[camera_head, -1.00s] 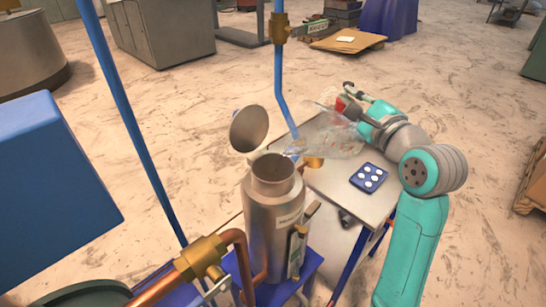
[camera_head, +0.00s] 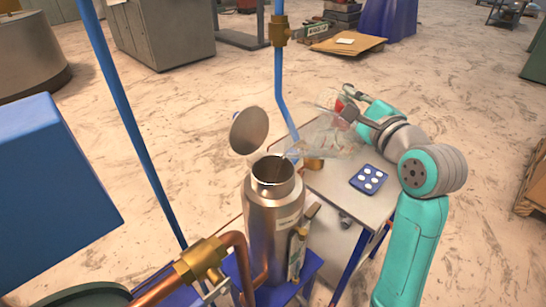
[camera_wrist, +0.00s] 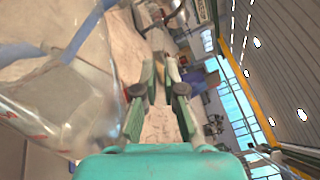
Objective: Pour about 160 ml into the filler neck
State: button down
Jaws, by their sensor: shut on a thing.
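The filler neck (camera_head: 277,180) is the round open mouth on top of a steel canister (camera_head: 272,225). Its round lid (camera_head: 247,131) stands open behind it. My gripper (camera_head: 350,112) is shut on a clear jug (camera_head: 330,137), up and to the right of the neck. The jug is tilted, with its lower end close to the neck's right rim. In the wrist view, the jug (camera_wrist: 70,95) fills the left side, beside my gripper fingers (camera_wrist: 158,95). I cannot clearly tell the liquid level or whether liquid is flowing.
A small metal table (camera_head: 345,205) stands right of the canister, with a blue dotted block (camera_head: 368,179) on it. A blue upright pipe (camera_head: 279,85) rises behind the neck. Copper piping with a brass fitting (camera_head: 201,258) is at front left.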

jog(key=w+d+f+m, duration=0.1)
jog(key=d+f+m, duration=0.4)
jog(key=f, duration=0.3)
jog(key=shift+w+f+m+p, duration=0.35)
jog(key=shift+w+m+p, duration=0.1)
jog(key=shift+m, duration=0.35)
dwell(1.1)
jog(key=w+d+f+m+p, duration=0.1)
jog(key=d+f+m+p, duration=0.2)
jog(key=f+m, duration=0.3)
jog(key=shift+w+d+f+m, duration=0.15)
jog(key=shift+d+f+m, duration=0.2)
jog(key=shift+f, duration=2.15)
jog(key=shift+d, duration=0.1)
